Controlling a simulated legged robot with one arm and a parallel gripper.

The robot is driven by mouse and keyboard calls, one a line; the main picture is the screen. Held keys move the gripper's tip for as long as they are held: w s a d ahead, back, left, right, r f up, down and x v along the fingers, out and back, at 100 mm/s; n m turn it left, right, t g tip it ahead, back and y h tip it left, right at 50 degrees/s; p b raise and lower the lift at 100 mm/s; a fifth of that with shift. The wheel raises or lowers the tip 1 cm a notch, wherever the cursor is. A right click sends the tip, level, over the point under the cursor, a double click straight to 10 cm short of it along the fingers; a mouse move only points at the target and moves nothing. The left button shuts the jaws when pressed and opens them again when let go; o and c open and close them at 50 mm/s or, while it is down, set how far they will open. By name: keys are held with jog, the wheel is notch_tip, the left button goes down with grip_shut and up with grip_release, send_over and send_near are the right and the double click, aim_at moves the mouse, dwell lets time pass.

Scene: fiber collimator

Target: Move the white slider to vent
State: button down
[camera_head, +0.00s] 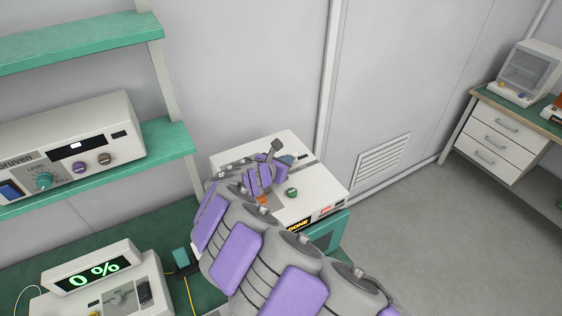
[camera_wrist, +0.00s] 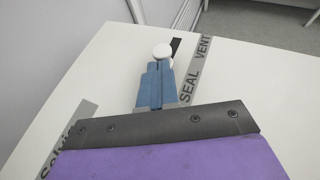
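The white slider (camera_wrist: 162,50) is a small round knob on the white box's top, in the wrist view. A short stretch of its black slot (camera_wrist: 176,46) shows beyond it, beside the word VENT (camera_wrist: 204,48). The word SEAL (camera_wrist: 190,86) is nearer to me. My gripper (camera_wrist: 160,66) has its blue-grey fingers close together, with the tips right at the near side of the knob. They look shut, with no clear grip around the knob; contact cannot be told. In the head view, my gripper (camera_head: 287,160) is over the white box (camera_head: 322,187), and the slider is hidden.
The box carries a green knob (camera_head: 291,193) and a DONE display (camera_head: 298,224) on its front. A shelf with a panelled instrument (camera_head: 75,140) is at left. A 0 % readout device (camera_head: 95,275) stands at lower left. Floor at right is clear.

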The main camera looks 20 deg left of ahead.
aim_at(298, 164)
jog(key=w+d+p, duration=0.1)
jog(key=w+d, duration=0.2)
jog(key=shift+r, duration=0.15)
jog(key=shift+d, duration=0.25)
jog(key=shift+a, duration=0.1)
